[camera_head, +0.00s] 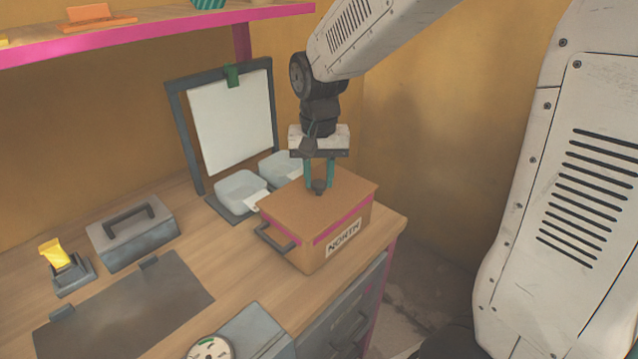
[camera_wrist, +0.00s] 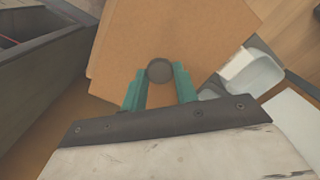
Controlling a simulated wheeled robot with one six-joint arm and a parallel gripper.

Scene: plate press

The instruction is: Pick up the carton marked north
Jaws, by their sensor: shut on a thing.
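The carton marked NORTH (camera_head: 335,240) is a brown box with a pink band, a white label and a dark side handle. It stands at the right end of the wooden counter and looks upright. A small dark round knob (camera_head: 319,187) sits on its lid. My gripper (camera_head: 319,186) points down from above with its two teal fingers on either side of the knob, shut on it. In the wrist view the knob (camera_wrist: 160,70) sits between the teal fingertips, with the plain brown lid (camera_wrist: 200,35) beneath. I cannot tell whether the carton touches the counter.
White bins (camera_head: 240,188) stand close behind the carton, with a framed white board (camera_head: 232,122) on the wall side. A grey lidded box (camera_head: 132,232), a dark mat (camera_head: 125,305) and a dial (camera_head: 209,349) are to the left. A pink-edged shelf (camera_head: 150,35) hangs above.

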